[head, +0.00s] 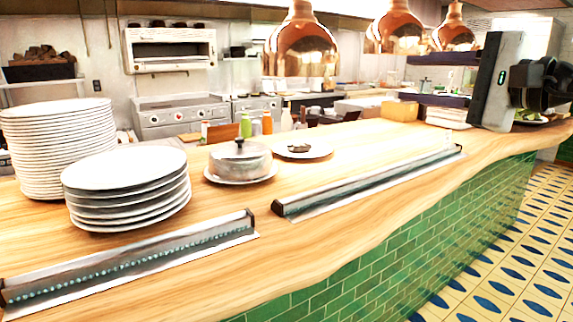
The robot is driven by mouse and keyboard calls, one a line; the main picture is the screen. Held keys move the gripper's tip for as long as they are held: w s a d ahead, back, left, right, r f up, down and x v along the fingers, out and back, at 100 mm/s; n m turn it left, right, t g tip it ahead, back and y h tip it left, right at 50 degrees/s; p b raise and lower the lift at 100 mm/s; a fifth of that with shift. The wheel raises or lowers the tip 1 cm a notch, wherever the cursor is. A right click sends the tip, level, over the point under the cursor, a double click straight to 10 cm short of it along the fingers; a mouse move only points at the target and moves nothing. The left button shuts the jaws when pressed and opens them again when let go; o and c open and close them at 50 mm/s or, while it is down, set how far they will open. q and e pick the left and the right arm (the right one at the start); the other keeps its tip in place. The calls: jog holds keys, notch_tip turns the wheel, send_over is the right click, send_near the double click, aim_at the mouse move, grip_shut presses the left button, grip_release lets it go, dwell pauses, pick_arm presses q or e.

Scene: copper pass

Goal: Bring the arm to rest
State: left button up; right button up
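My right gripper (541,88) shows as a dark shape at the right edge, in front of the far right end of the counter. It is partly cut off by the frame, and its fingertips cannot be made out, so I cannot tell whether it is open or shut. Nothing can be made out in its grasp. My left arm and gripper are not in view.
The wooden counter (330,222) holds stacked plates (55,150), more plates (125,170), a lidded metal pot (240,160) and a plate of food (300,149). Long metal rails (370,183) lie along its front. Copper lamps (304,45) hang above. The tiled floor (505,270) at right is clear.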

jog(key=a+f+m+g+y, duration=0.1)
jog(key=a+f+m+y, duration=0.2)
jog(key=f+m, duration=0.85)
jog(key=s+d+f+m+h, duration=0.25)
jog(key=f+m, duration=0.55)
jog(key=f, duration=0.4)
jog(key=s+d+f+m+t+h, duration=0.15)
jog(key=s+d+f+m, duration=0.25)
jog(key=f+m, duration=0.5)
jog(key=s+d+f+m+h, duration=0.35)
jog(key=f+m, duration=0.25)
jog(key=f, duration=0.8)
jog(key=s+d+f+m+g+h, duration=0.2)
jog(key=s+d+f+m+g, duration=0.3)
jog(key=s+f, duration=0.55)
jog(key=s+d+f+m+g+h, duration=0.25)
jog(key=s+f+m, duration=0.45)
jog(key=s+f, duration=0.35)
jog(key=s+a+m+y, duration=0.1)
jog(key=a+m, duration=0.3)
jog(key=a, duration=0.6)
jog(key=s+a+f+m+t, duration=0.1)
jog(key=a+m, duration=0.4)
jog(key=a, duration=0.6)
jog(key=shift+s+f+y, duration=0.25)
jog(key=shift+s+y, duration=0.1)
jog(key=shift+y, duration=0.05)
